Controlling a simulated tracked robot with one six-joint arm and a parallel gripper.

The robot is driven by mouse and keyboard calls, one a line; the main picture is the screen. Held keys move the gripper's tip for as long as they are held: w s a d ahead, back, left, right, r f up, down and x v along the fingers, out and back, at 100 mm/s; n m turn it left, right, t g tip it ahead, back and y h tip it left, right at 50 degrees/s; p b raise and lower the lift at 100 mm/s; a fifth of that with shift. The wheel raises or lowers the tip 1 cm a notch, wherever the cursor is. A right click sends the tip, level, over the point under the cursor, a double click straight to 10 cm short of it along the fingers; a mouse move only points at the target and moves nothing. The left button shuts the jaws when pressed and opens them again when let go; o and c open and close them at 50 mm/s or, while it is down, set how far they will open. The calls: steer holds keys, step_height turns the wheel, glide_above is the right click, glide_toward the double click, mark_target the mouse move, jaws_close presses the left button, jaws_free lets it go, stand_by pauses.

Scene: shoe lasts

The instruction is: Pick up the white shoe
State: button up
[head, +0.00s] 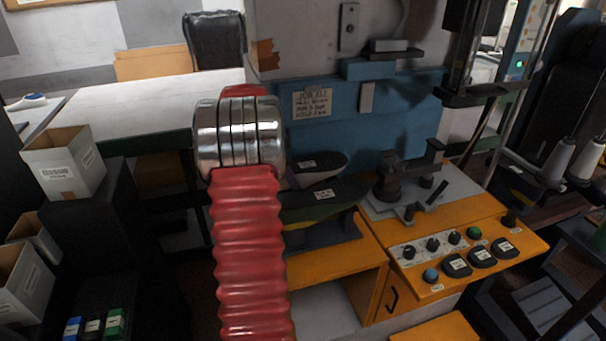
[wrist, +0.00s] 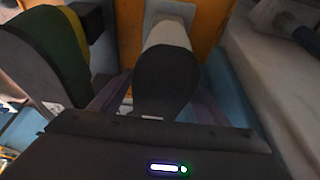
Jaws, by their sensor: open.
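A shoe-shaped piece with a pale white upper end (wrist: 167,35) and a dark rounded near end lies in the middle of the wrist view. I cannot tell for sure that it is the white shoe. My gripper (wrist: 163,100) is open, its dark body across the bottom of the wrist view; this piece is in front of it, and contact cannot be told. A dark shoe form with green and yellow (wrist: 62,50) stands to its left. In the head view my red arm hides my gripper. A small white and blue item (head: 27,101), perhaps a shoe, lies at far left.
Dark shoe forms (head: 325,196) sit on the orange and blue machine (head: 370,120), close right of my arm. Its control panel (head: 455,250) has several knobs and buttons. White boxes (head: 64,165) stand at left. A pale table (head: 130,103) is behind, mostly bare.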

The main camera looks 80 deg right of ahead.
steer(key=shift+c, duration=0.6)
steer(key=shift+r, duration=0.1)
steer(key=c, duration=1.5)
